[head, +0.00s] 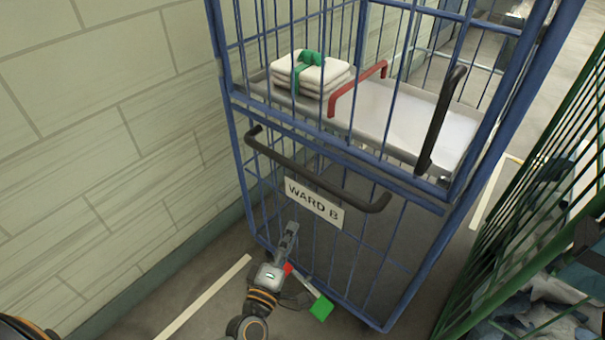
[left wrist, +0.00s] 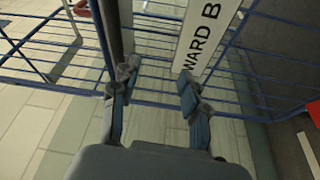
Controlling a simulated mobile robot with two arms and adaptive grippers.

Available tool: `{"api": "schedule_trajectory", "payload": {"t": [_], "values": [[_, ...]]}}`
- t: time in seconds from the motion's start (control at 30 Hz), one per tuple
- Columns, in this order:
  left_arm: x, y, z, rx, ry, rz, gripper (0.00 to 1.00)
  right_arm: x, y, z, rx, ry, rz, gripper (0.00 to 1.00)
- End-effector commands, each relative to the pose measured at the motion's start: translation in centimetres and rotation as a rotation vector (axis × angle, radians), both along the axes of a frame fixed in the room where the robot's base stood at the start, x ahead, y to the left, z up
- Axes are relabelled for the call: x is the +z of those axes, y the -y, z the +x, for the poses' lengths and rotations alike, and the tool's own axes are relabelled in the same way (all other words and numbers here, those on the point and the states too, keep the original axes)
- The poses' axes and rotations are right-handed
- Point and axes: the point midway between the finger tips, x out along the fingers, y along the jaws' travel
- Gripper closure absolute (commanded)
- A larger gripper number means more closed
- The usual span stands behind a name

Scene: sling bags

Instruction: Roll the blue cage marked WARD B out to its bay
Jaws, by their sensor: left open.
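The blue cage (head: 236,150) stands upright beside the wall, with a white WARD B sign (head: 314,203) on its near side. A black horizontal handle (head: 318,183) crosses that side just above the sign. My left gripper (head: 290,236) is low in front of the cage, below the sign. In the left wrist view, the gripper (left wrist: 158,84) is open, with nothing between its fingers. The sign (left wrist: 207,35) and blue bars show beyond them. A bar with red and green (head: 321,308) ends is low at the cage's front, partly hidden by my gripper. My right gripper is out of view.
The cage's shelf (head: 420,128) holds folded white towels (head: 308,75) with a green band, and a red handle (head: 357,88). A block wall (head: 90,130) is close on the left. A green cage (head: 535,235) with bluish cloth stands close on the right. White lines (head: 205,297) mark the floor.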

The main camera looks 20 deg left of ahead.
Motion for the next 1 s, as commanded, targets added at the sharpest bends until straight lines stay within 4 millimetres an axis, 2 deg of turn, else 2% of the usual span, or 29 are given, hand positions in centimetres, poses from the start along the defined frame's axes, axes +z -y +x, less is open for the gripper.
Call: {"api": "schedule_trajectory", "payload": {"t": [0.03,0.1,0.2,0.37,0.8,1.0], "values": [[2.3,-0.2,0.1,0.014,0.043,-0.076,0.55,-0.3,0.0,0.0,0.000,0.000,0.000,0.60],[4.5,-0.5,0.0,0.027,0.082,-0.158,0.55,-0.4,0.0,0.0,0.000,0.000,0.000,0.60],[6.2,-0.7,0.0,0.037,0.110,-0.222,0.55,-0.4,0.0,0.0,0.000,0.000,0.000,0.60],[6.9,-0.8,1.2,0.040,0.119,-0.239,0.55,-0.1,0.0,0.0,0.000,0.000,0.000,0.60],[8.5,-0.8,9.9,0.038,0.118,-0.233,0.55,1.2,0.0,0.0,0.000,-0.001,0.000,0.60],[8.8,-0.8,12.6,0.037,0.116,-0.233,0.55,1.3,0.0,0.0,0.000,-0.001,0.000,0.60]]}}
